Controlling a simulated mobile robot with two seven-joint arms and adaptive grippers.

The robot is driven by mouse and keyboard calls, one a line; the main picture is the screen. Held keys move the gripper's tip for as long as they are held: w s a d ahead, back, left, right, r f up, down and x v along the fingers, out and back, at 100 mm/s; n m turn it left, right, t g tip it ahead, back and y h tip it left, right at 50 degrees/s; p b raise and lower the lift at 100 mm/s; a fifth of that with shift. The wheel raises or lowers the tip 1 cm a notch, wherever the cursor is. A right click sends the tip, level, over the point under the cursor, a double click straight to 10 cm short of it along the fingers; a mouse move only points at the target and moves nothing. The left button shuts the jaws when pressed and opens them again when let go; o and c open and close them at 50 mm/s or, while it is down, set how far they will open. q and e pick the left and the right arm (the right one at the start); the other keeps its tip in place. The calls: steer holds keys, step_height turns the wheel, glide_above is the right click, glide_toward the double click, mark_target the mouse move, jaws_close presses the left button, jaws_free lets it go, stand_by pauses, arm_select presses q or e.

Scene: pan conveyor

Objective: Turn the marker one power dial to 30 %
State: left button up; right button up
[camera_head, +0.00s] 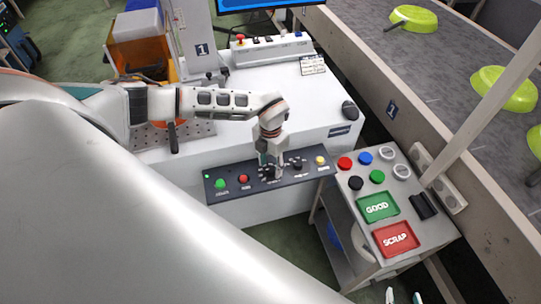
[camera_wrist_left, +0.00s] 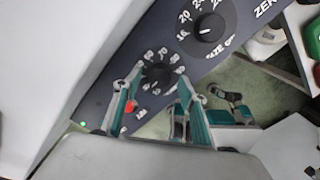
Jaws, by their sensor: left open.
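A dark control panel (camera_head: 210,193) runs along the front of the white machine. My left gripper (camera_head: 268,160) points down over its middle and covers most of one dial there. In the left wrist view, this black dial (camera_wrist_left: 157,76) with a ring of white numbers sits between the tips of my open left fingers (camera_wrist_left: 160,80). I cannot tell if they touch it, and its setting is too small to read. A second black dial (camera_head: 298,165) is to its right; it also shows in the wrist view (camera_wrist_left: 208,28). My right gripper's fingertips (camera_head: 404,297) show apart at the bottom edge.
The panel also has a green button (camera_head: 220,183), a red button (camera_head: 243,179) and a yellow button (camera_head: 320,160). A grey stand (camera_head: 350,207) with coloured buttons and GOOD and SCRAP plates is at the right. A conveyor (camera_head: 440,70) with green pans runs behind it.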

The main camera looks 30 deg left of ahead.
mark_target(271, 169)
arm_select(q)
step_height(271, 169, up, 11)
stand_by(0.4)
steer(key=shift+r, duration=0.1)
